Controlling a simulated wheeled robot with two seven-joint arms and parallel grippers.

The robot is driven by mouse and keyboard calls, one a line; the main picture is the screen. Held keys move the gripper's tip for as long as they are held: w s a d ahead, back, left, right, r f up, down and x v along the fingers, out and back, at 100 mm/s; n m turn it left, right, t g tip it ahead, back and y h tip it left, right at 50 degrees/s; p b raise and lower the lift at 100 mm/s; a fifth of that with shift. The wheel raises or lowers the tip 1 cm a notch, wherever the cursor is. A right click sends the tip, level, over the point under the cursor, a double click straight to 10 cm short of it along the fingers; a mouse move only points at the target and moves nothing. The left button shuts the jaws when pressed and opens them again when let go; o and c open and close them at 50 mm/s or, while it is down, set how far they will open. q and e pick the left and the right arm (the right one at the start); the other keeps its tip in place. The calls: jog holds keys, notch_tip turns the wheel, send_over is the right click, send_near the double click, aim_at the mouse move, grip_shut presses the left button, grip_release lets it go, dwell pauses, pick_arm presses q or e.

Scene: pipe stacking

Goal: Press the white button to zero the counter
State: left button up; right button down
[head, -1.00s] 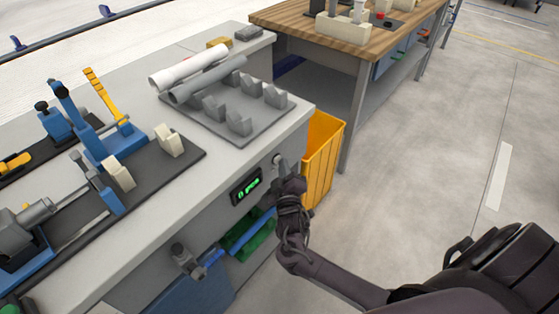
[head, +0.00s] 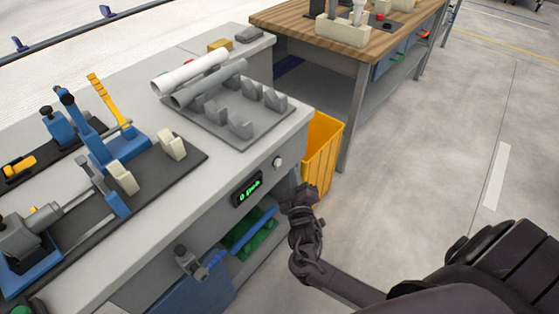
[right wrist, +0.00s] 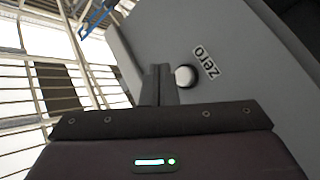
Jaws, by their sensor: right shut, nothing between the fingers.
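The white button (head: 278,162) sits on the front face of the grey workbench, right of the counter. In the right wrist view the button (right wrist: 186,76) is beside a label reading "zero" (right wrist: 205,62). The counter (head: 247,189) is a black display with green digits, too small to read surely. My right gripper (head: 298,191) is shut and empty, in front of the bench face, below and right of the button and apart from it in the head view. Its closed fingers (right wrist: 158,82) show left of the button in the right wrist view. My left gripper is not in view.
A yellow bin (head: 321,148) stands at the bench's right end, close behind my right gripper. A valve-like fitting (head: 187,258) sticks out of the bench front. Open floor lies to the right.

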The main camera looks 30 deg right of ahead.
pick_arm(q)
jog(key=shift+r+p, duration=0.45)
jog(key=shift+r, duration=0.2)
pick_arm(e)
jog(key=shift+s+d, duration=0.25)
jog(key=shift+s, duration=0.35)
jog(key=shift+s+d, duration=0.25)
jog(key=shift+s, duration=0.35)
